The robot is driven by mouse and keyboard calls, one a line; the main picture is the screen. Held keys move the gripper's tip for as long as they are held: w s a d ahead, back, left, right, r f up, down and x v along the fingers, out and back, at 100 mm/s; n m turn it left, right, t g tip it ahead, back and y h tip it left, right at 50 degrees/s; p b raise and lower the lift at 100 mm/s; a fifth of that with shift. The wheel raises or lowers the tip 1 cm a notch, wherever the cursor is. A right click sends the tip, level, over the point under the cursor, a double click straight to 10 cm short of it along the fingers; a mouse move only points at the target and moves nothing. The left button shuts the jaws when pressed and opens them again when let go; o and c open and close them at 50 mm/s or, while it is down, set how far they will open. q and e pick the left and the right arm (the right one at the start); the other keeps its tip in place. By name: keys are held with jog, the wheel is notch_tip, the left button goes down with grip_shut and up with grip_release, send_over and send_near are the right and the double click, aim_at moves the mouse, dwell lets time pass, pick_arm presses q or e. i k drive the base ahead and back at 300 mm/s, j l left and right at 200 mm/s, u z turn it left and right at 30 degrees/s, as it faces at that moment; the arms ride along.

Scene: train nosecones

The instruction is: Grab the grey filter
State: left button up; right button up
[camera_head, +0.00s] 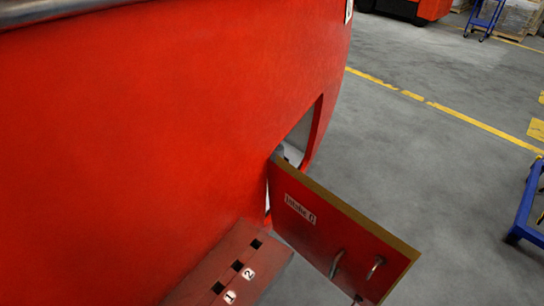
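No grey filter can be clearly made out. A hatch door (335,235) labelled "Intake", with a character after it, stands swung out from the red nosecone (150,130). Behind its upper left edge is an opening (302,135) in the nosecone. A small grey shape (291,152) shows in this opening above the door edge; I cannot tell what it is. The door hides most of the inside. Two metal handle-like pieces (375,267) are on the door's lower part. Neither of my grippers can be made out in this view.
A red step-like block (230,265) with square dark holes, marked 1 and 2, lies below the opening. A blue cart frame (525,205) stands at the right edge. Grey floor (440,150) with yellow lines is clear between door and cart.

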aim_at(279, 151)
jog(key=i+l+u, duration=0.25)
jog(key=l+u, duration=0.25)
jog(key=i+l+u, duration=0.15)
jog(key=l+u, duration=0.3)
jog(key=l, duration=0.25)
jog(key=l+u, duration=0.5)
jog(key=l, duration=0.15)
jog(key=l+u, duration=0.5)
jog(key=l, duration=0.15)
jog(key=k, duration=0.05)
